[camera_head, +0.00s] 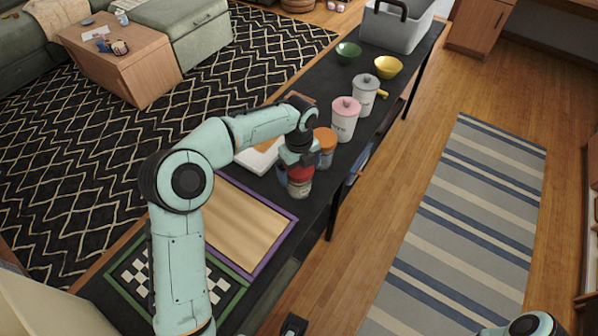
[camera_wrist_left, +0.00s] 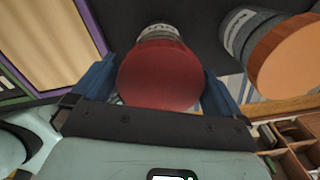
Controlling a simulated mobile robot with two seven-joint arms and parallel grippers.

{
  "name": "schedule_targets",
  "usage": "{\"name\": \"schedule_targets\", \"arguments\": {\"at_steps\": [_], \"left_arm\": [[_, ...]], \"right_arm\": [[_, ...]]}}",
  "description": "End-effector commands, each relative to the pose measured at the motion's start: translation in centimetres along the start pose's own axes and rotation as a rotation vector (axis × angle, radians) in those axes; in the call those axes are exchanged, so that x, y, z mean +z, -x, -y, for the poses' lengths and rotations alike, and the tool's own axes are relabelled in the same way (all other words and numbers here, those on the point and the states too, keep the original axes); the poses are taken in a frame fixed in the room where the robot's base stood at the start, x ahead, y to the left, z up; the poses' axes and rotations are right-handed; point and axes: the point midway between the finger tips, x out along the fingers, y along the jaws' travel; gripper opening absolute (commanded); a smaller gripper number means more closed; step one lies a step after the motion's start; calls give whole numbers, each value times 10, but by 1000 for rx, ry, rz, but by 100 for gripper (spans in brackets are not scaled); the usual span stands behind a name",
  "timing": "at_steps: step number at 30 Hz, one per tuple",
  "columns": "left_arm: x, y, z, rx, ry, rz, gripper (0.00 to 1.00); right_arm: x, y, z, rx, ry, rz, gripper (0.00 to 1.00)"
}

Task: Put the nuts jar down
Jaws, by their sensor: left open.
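A jar with a red lid (camera_head: 299,181), which I take as the nuts jar, stands upright on the long black-topped table (camera_head: 318,193), near its right edge. Part of the jar's body is hidden below the lid.
An orange-lidded jar (camera_head: 325,146) stands close behind, and shows in the left wrist view (camera_wrist_left: 287,62). Farther back are a pink-lidded canister (camera_head: 344,120), a grey-lidded canister (camera_head: 365,96), bowls and a grey bin (camera_head: 397,27). A wooden board (camera_head: 236,222) and checkerboard lie nearer.

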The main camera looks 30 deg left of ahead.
Motion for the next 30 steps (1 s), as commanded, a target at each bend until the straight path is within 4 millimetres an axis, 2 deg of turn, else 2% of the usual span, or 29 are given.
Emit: {"name": "schedule_targets", "arguments": {"at_steps": [1, 6, 13, 18, 30], "left_arm": [[0, 14, 1, -5, 0, 4, 100], [0, 52, 1, -5, 0, 4, 100], [0, 90, 1, -3, 0, 2, 100], [0, 101, 0, -2, 0, 2, 100], [0, 101, 0, -1, -1, 1, 100]], "right_arm": [[1, 2, 1, 0, 0, 2, 43], [1, 8, 2, 1, 0, 3, 43], [1, 16, 5, 0, 1, 0, 43], [1, 17, 6, -1, 1, 0, 43], [1, 17, 6, -1, 1, 0, 43]]}}
